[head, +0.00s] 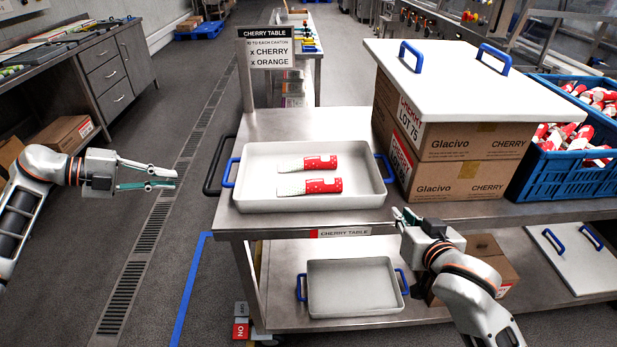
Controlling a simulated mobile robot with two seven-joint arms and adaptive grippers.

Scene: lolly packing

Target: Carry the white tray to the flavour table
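The white tray (260,170) with blue handles at its left and right ends sits on the steel top of the cherry table (233,223). Two red-and-white packs (322,186) lie in it. My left gripper (177,178) is in the air left of the tray, apart from its left handle (231,172), open and empty. My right gripper (403,213) is near the table's front edge, right of the tray and nearer than its right handle (384,167). Its fingertips look apart with nothing between them. A second white tray (352,287), empty, stands on the lower shelf.
Two stacked cherry cartons (470,146) with a white lid (470,85) stand right of the tray. A blue crate (530,180) of red-and-white packs is beyond. A sign (266,52) stands behind the tray. Open floor (165,265) lies left of the table.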

